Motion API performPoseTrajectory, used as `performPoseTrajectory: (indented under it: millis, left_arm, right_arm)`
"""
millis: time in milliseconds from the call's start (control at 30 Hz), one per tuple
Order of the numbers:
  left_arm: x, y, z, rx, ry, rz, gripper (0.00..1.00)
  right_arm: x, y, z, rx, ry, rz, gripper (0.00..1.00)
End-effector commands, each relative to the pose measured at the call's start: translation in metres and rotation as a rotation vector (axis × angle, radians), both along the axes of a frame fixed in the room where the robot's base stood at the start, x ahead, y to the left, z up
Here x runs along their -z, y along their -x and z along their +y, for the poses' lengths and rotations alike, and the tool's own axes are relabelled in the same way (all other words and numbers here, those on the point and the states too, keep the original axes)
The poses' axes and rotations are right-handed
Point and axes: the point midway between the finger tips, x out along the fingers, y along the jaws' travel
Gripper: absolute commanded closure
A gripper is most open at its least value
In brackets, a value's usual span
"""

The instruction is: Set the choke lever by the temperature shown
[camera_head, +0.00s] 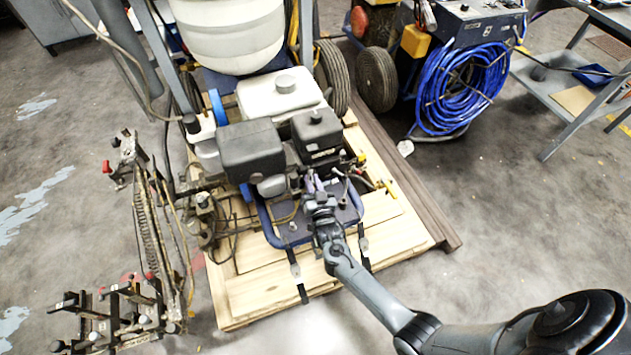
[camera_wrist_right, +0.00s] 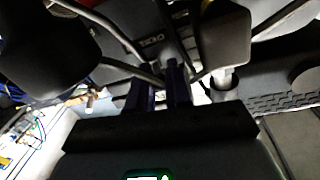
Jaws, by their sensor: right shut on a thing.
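The line striper's engine (camera_head: 252,150), with dark covers and a white tank (camera_head: 280,92), sits on a wooden pallet. My right gripper (camera_head: 312,185) reaches in at the engine's front, below the black box-shaped cover (camera_head: 316,132). In the right wrist view its two dark fingers (camera_wrist_right: 171,85) are close together, shut on a small part that they mostly hide; from its place it looks like the choke lever. Dark engine parts with small pale lettering (camera_wrist_right: 150,40) are just beyond the fingertips. I cannot make out a temperature reading. My left gripper is not in view.
Bent metal bars (camera_wrist_right: 115,68) and a dark rounded part (camera_wrist_right: 45,50) lie close around the fingers. A blue hose coil (camera_head: 460,88) and a grey shelf cart (camera_head: 580,85) stand at right.

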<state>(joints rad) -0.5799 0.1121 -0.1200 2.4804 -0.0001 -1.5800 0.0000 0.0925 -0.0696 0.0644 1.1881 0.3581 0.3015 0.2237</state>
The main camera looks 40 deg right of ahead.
Motion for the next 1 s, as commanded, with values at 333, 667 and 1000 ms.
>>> performPoseTrajectory:
  millis: [333, 667, 1000]
  left_arm:
    - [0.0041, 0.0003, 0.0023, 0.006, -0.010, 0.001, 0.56]
    - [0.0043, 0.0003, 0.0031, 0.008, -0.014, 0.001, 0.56]
    - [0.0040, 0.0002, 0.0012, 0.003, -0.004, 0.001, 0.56]
  right_arm:
    - [-0.0003, -0.0036, 0.0047, 0.091, -0.001, -0.002, 1.00]
    - [-0.0002, -0.0035, 0.0048, 0.097, -0.001, -0.001, 1.00]
    - [-0.0002, -0.0033, 0.0041, 0.098, -0.001, -0.001, 0.71]
